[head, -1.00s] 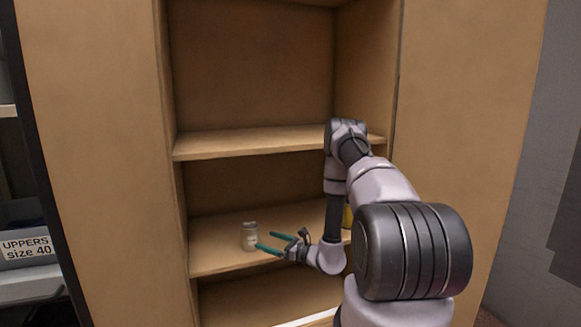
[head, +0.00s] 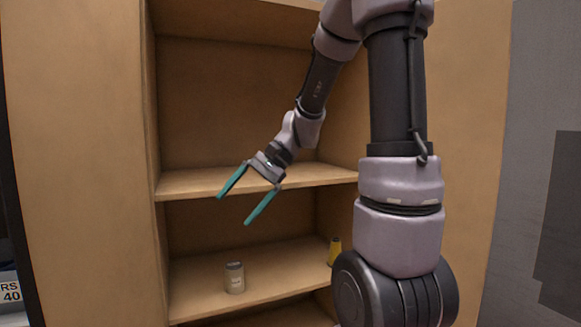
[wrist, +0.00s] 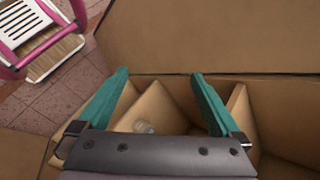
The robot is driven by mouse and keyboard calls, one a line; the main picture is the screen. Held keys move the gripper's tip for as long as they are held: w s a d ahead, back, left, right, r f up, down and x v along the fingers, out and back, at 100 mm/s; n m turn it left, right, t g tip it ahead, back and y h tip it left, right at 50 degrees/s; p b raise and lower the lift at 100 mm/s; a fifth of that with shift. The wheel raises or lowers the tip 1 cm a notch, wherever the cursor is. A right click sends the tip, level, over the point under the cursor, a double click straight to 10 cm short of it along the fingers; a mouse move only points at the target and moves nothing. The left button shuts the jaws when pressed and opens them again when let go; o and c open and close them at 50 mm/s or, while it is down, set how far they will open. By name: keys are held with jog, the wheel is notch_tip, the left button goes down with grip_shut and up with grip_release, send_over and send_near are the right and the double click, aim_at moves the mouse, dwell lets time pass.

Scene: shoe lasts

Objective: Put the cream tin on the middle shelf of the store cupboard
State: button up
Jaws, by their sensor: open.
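The cream tin (head: 234,278), a small pale jar with a grey lid, stands upright on the lower of the two shelves in full view in the head view. A small pale round shape (wrist: 145,127), probably its top, shows in the wrist view. My gripper (head: 232,210) is open and empty, above and apart from the tin, in front of the upper shelf's front edge. The store cupboard (head: 80,150) is open-fronted light wood. Its upper visible shelf (head: 200,183) shows no objects. Part of the lower shelf (head: 200,300) is hidden by my arm.
A yellow item (head: 335,252) with a dark top stands at the right of the lower shelf, close to my arm. A labelled bin (head: 9,290) is at the left edge. A pink-framed thing with white slats (wrist: 30,30) stands on the tiled floor.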

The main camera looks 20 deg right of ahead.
jog(key=s+d+r+n+t+h, duration=0.3)
jog(key=s+d+r+t+h, duration=0.3)
jog(key=s+d+r, duration=0.2)
jog(key=shift+s+d+r+n+t+h, duration=0.15)
jog(key=shift+s+r+n+t+h, duration=0.2)
jog(key=shift+s+r, duration=0.6)
jog(key=shift+s+f, duration=0.25)
jog(key=shift+f, duration=0.05)
